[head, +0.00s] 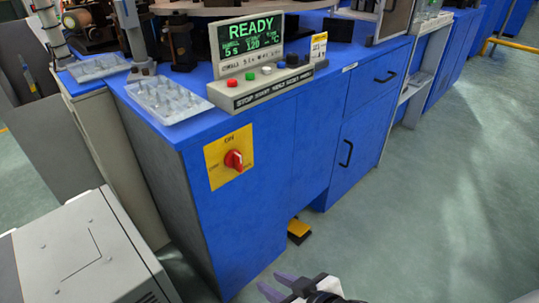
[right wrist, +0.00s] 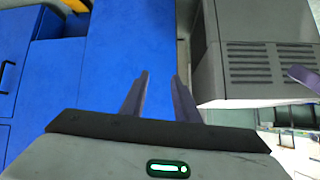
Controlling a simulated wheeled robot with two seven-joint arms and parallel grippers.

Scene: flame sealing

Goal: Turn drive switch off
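The drive switch is a red rotary knob (head: 233,160) on a yellow plate (head: 217,171), on the front of the blue cabinet (head: 265,150). A label above the knob seems to read ON; the smaller lettering beside it is unreadable. I cannot tell the knob's exact setting. My right gripper (head: 277,286) is low at the bottom edge of the head view, below the switch and clear of it. In the right wrist view its two purple-grey fingers (right wrist: 161,98) are apart with nothing between them. A purple finger-like piece at that view's right edge may belong to my left gripper.
A control panel (head: 250,65) showing READY stands on the cabinet top, beside a clear tray (head: 168,100). A black and yellow pedal (head: 299,231) is on the floor by the cabinet. A grey machine (head: 85,255) fills the lower left. The green floor at right is free.

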